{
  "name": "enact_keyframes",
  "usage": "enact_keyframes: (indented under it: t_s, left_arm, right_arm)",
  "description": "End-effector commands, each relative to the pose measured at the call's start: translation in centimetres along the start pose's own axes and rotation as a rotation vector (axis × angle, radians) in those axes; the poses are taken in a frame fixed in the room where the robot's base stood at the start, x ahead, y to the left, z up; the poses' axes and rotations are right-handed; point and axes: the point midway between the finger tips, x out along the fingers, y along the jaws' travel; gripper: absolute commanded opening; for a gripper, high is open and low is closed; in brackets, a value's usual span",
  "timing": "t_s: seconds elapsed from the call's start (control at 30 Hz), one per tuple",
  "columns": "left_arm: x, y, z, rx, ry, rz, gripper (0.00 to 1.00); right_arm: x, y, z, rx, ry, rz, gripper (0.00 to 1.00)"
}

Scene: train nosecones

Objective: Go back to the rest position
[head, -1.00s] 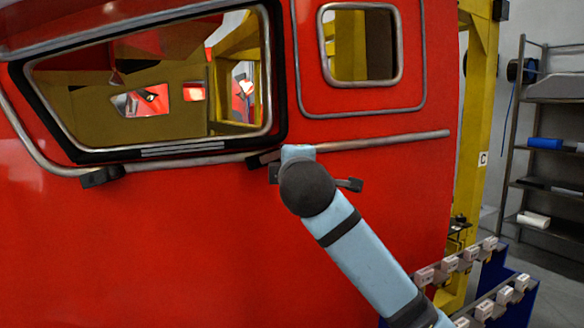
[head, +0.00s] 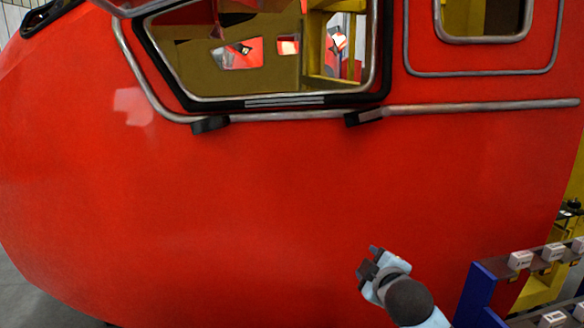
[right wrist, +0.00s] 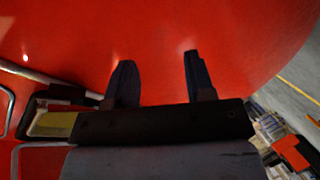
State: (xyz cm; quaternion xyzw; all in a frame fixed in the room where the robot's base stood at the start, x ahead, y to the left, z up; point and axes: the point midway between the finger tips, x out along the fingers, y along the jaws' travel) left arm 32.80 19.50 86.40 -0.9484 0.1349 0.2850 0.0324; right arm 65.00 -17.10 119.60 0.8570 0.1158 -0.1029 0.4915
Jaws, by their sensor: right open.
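My right gripper (head: 369,268) is low in the head view, in front of the lower part of the red train nosecone (head: 230,210). In the right wrist view its two dark fingers (right wrist: 158,82) are spread apart, with nothing between them but the red surface behind. I see no contact with the nosecone. My left gripper does not show in any view.
The nosecone has a large window (head: 270,55) with a black frame and a grey rail (head: 480,107) along its side. A blue rack (head: 478,292) with several small white boxes (head: 521,260) stands at the lower right, near my right arm.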

Motion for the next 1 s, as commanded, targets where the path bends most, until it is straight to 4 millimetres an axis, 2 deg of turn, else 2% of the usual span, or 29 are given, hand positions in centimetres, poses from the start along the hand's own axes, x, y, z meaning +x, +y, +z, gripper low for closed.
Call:
enact_keyframes:
  t_s: [0.03,0.27,0.47,0.6,0.7,0.8,0.9,1.0]
  left_arm:
    - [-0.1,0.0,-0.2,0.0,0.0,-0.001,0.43]
    - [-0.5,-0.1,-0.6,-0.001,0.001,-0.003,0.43]
    - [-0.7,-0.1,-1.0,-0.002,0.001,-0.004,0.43]
    - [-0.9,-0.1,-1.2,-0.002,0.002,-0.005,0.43]
    - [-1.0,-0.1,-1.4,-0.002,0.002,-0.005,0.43]
    - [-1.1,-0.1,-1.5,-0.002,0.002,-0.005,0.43]
    - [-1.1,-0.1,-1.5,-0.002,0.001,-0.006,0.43]
    - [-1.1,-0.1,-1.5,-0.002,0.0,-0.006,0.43]
  right_arm:
    - [-0.3,-2.8,1.5,0.051,-0.001,-0.037,0.49]
    - [-3.2,-13.0,7.0,0.295,-0.006,-0.15,0.49]
    - [-7.8,-21.2,11.7,0.516,-0.04,-0.225,0.49]
    - [-12.1,-26.3,14.7,0.671,-0.081,-0.264,0.49]
    - [-15.3,-29.3,16.6,0.773,-0.113,-0.281,0.49]
    - [-18.2,-31.6,18.1,0.858,-0.142,-0.289,0.49]
    - [-20.4,-33.0,19.0,0.915,-0.163,-0.292,0.49]
    - [-21.6,-33.8,19.6,0.948,-0.176,-0.293,0.49]
